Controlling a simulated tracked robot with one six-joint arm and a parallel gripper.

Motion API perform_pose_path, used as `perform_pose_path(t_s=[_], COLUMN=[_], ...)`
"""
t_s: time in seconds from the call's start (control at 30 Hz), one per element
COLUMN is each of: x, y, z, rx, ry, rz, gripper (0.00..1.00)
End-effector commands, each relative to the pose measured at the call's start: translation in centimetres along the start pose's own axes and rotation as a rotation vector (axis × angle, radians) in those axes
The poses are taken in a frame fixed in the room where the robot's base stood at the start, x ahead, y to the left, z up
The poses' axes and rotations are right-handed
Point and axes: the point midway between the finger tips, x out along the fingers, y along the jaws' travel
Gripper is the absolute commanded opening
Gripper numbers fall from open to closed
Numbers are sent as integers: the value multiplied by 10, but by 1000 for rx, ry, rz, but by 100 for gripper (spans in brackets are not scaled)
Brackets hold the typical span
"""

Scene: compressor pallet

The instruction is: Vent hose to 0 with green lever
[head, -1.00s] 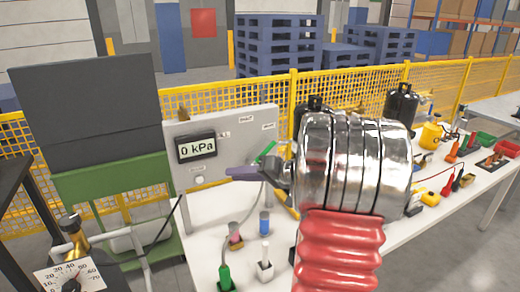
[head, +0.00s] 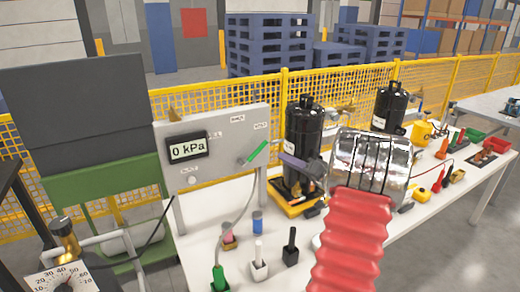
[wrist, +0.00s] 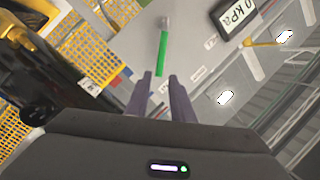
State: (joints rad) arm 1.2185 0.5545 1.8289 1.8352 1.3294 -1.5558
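The green lever (head: 257,152) sits on the grey gauge panel (head: 215,180), slanting up to the right. The panel's display (head: 188,147) reads 0 kPa. My gripper (head: 283,157) is just right of the lever in the head view, apart from it. In the wrist view the green lever (wrist: 162,55) lies ahead of the two purple fingers of my gripper (wrist: 159,78), which are parted with nothing between them. A grey hose hangs from the panel down toward the bench.
Black compressors (head: 303,135) stand on the bench just behind and right of my gripper. A green-handled tool (head: 218,278), small white and black pieces and two small cylinders stand below the panel. A yellow mesh fence (head: 262,90) runs behind.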

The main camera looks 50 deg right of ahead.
Motion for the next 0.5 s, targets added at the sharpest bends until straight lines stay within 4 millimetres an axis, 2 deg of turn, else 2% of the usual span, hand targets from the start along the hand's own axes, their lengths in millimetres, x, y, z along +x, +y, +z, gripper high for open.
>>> perform_pose_path(t_s=[0.17,0.5], x=[18,70], y=[0,0], z=[1,1], rx=[1,1], ry=[-3,-3], rz=[0,-1], gripper=[22,22])
